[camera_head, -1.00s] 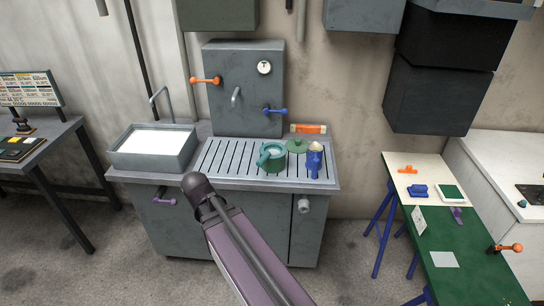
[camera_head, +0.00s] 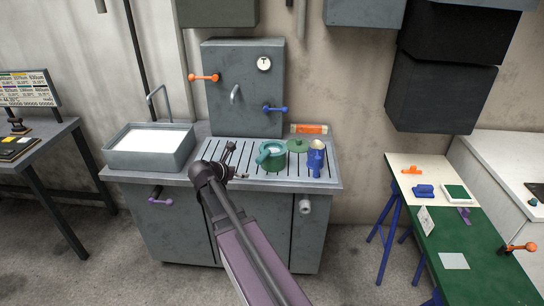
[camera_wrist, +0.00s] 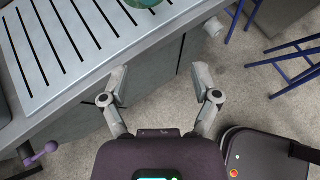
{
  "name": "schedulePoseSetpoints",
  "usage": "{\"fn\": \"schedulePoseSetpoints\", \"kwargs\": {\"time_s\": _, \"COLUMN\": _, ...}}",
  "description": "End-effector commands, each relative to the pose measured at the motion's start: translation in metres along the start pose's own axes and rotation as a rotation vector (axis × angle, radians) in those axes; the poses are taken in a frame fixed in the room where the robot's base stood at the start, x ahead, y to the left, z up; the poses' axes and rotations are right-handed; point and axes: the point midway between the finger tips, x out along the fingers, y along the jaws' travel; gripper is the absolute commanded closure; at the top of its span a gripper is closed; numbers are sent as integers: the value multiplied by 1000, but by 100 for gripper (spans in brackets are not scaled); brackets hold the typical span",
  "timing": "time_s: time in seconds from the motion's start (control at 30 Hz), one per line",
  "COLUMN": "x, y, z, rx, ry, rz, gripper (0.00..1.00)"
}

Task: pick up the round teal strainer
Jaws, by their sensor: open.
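A round teal piece (camera_head: 270,151), which looks like the strainer, sits at the top of a darker green pot (camera_head: 275,166) on the slatted drainboard (camera_head: 207,155). I cannot tell its mesh or exact edge from here. A green round thing (camera_wrist: 144,3) is cut off by the top edge of the wrist view. My gripper (camera_head: 231,153) is over the front left part of the drainboard, left of the pot and apart from it. In the wrist view my gripper (camera_wrist: 160,78) has its fingers spread, with nothing between them.
A blue jug (camera_head: 316,160) stands right of the pot, and a flat green round lid (camera_head: 297,146) lies behind them. A sink basin (camera_head: 150,165) is on the left. The backboard (camera_head: 240,100) carries a tap and levers.

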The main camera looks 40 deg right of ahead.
Motion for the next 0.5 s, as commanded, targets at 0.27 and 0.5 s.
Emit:
{"fn": "schedulePoseSetpoints", "kwargs": {"time_s": 0.27, "x": 23, "y": 17, "z": 25, "rx": -355, "ry": -161, "rz": -15, "gripper": 20}}
{"fn": "schedulePoseSetpoints", "kwargs": {"time_s": 0.5, "x": 25, "y": 19, "z": 32, "rx": -446, "ry": -199, "rz": -26, "gripper": 20}}
